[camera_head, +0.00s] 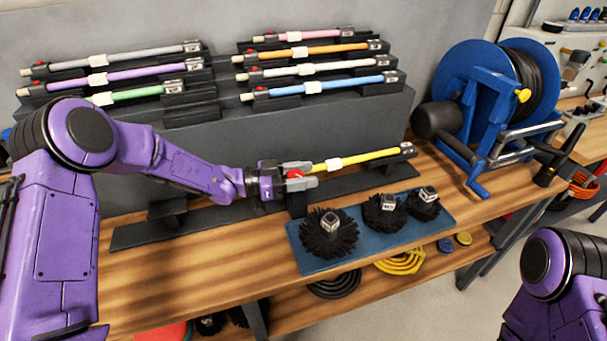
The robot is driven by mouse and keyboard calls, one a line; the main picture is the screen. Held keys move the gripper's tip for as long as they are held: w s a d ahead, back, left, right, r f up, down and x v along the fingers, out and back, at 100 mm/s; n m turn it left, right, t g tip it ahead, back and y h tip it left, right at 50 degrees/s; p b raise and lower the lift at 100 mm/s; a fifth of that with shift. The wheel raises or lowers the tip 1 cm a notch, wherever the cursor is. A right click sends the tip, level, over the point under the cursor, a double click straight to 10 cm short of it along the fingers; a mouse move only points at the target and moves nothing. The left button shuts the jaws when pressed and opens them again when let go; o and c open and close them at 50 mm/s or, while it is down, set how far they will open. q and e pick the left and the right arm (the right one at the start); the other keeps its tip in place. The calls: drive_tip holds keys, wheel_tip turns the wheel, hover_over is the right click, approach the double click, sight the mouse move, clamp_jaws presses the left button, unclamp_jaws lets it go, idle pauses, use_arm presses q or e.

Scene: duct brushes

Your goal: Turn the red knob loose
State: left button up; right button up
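A yellow rod (364,159) with a white collar lies in a dark holder on the workbench. The red knob (295,173) is at its left end. My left gripper (298,176) is at this end, with its grey fingers on either side of the knob. The fingers partly hide the knob, and I cannot tell whether they touch it. My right gripper is out of view; only part of my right arm shows at the lower right.
Several coloured rods, including an orange rod (311,51), rest on a stepped grey rack (320,122) behind. Black brushes (329,239) stand on a blue mat (388,229) in front. A blue cable reel (478,90) stands at the right. Bare bench (200,262) lies at front left.

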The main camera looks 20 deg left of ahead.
use_arm(q)
drive_tip(key=shift+c, duration=1.3)
drive_tip(key=shift+r, duration=0.1)
